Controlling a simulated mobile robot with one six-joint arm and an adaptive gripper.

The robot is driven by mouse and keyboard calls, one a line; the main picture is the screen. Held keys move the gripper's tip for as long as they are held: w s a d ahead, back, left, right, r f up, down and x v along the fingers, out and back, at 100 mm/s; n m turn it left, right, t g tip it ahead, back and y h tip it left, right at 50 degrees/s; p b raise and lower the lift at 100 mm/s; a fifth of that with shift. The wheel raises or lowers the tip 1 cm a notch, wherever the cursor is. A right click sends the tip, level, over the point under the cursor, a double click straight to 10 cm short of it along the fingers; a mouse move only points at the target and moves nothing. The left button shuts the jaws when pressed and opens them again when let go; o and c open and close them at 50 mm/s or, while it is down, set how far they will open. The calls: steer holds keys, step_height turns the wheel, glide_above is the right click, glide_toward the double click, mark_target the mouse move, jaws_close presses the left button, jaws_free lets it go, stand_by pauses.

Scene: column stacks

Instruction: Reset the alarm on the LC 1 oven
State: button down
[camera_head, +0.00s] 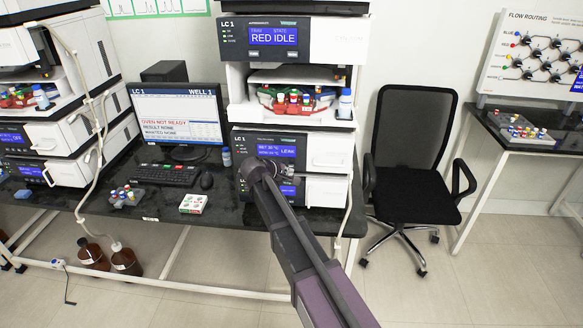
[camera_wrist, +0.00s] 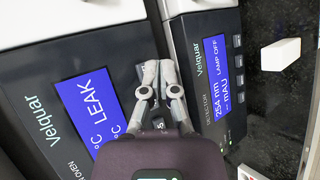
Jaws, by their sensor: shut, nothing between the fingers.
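The LC 1 oven (camera_head: 325,150) is the middle unit of the LC 1 stack, with a dark panel and a blue display (camera_head: 277,152) that reads LEAK. In the wrist view the oven panel (camera_wrist: 35,110) fills the left side, and its display (camera_wrist: 92,106) shows LEAK in large letters. My gripper (camera_wrist: 158,66) is shut and empty. Its fingertips are over the button area right of the oven display and hide most of the keys there; I cannot tell whether they touch.
The detector (camera_wrist: 208,85) lies close beside the oven, showing 254 nm and LAMP OFF. Above the oven are a tray of bottles (camera_head: 265,97) and a unit reading RED IDLE (camera_head: 318,40). A monitor (camera_head: 178,115) reads OVEN NOT READY. A chair (camera_head: 415,150) stands right.

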steer(key=shift+w, duration=0.85)
stand_by(1.2)
steer(key=shift+s, duration=0.15)
stand_by(0.3)
steer(key=shift+s, duration=0.65)
steer(key=shift+s, duration=0.1)
steer(key=shift+s+a, duration=0.1)
steer(key=shift+s, duration=2.35)
steer(key=s+d+f+m+g+y, duration=0.1)
steer(key=s+d+f+m+g, duration=0.25)
steer(key=d, duration=0.35)
steer(key=s+d+f+m+g+y, duration=0.1)
steer(key=s+d+f+m+g, duration=0.1)
steer(key=s+d, duration=0.45)
steer(key=s+d+f+m+g+y, duration=0.1)
steer(key=s+d+m+g+y, duration=0.1)
steer(key=s+d, duration=0.3)
steer(key=s+d+f+m+g+y, duration=0.2)
steer(key=s+d+m, duration=0.2)
steer(key=s, duration=0.4)
steer(key=shift+s+d+m+y, duration=0.35)
steer(key=shift+s+d+y, duration=0.05)
steer(key=shift+d, duration=0.2)
